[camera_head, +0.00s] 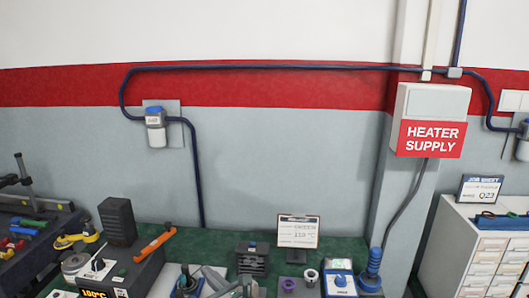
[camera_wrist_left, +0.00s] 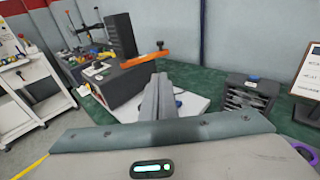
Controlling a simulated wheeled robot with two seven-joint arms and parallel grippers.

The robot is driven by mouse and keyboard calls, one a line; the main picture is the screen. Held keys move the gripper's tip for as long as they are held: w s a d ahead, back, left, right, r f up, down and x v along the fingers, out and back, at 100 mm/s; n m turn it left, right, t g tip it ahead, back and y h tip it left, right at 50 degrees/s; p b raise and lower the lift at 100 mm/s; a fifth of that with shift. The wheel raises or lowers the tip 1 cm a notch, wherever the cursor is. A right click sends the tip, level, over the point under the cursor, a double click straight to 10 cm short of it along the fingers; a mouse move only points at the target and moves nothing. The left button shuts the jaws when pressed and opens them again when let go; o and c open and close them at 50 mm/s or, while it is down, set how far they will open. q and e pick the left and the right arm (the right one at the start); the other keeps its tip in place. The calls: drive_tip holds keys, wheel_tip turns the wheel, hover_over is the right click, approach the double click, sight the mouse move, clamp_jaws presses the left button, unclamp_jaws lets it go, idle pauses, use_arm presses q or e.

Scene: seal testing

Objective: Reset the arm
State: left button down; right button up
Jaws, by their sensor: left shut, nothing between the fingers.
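My left gripper (camera_head: 212,276) shows at the bottom of the head view, low over the green bench top. In the left wrist view its two grey fingers (camera_wrist_left: 158,98) are together with nothing between them. They point toward a white plate (camera_wrist_left: 190,106) with a small dark and blue item on it, partly hidden behind the fingers. A dark heater box (camera_head: 133,272) with an orange lever (camera_head: 156,243) stands left of the gripper. The box also shows in the left wrist view (camera_wrist_left: 120,86). My right gripper is in neither view.
Further right are a purple ring (camera_head: 289,285), a white cup (camera_head: 311,277), a blue device (camera_head: 339,279) and a blue plug (camera_head: 372,268). Tools crowd the left; a white drawer cabinet (camera_head: 480,250) stands right.

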use_arm(q)
drive_tip(key=s+a+f+n+g+h, duration=0.3)
drive_tip(key=s+f+n, duration=0.3)
drive_tip(key=s+f, duration=0.35)
drive_tip(key=s+a+f+n+g+h, duration=0.25)
drive_tip(key=s+f+n, duration=0.35)
drive_tip(key=s+f, duration=0.35)
drive_tip(key=s+a+n+g+h, duration=0.2)
drive_tip(key=s+n+g+h, duration=0.25)
drive_tip(key=s+n, duration=1.55)
drive_tip(key=s+f+m+b, duration=0.1)
drive_tip(key=s+f+m, duration=0.2)
drive_tip(key=f, duration=1.2)
drive_tip(key=s+f+m+b, duration=0.1)
drive_tip(key=s+f+m, duration=0.2)
drive_tip(key=f, duration=1.1)
drive_tip(key=s+a+f+g+b, duration=0.1)
drive_tip(key=s+a+f, duration=0.2)
drive_tip(key=s+f, duration=1.6)
wheel_tip(320, 180, down, 2)
drive_tip(key=shift+f+g+b, duration=0.25)
drive_tip(key=shift+g+b, duration=0.1)
drive_tip(key=shift+g, duration=0.05)
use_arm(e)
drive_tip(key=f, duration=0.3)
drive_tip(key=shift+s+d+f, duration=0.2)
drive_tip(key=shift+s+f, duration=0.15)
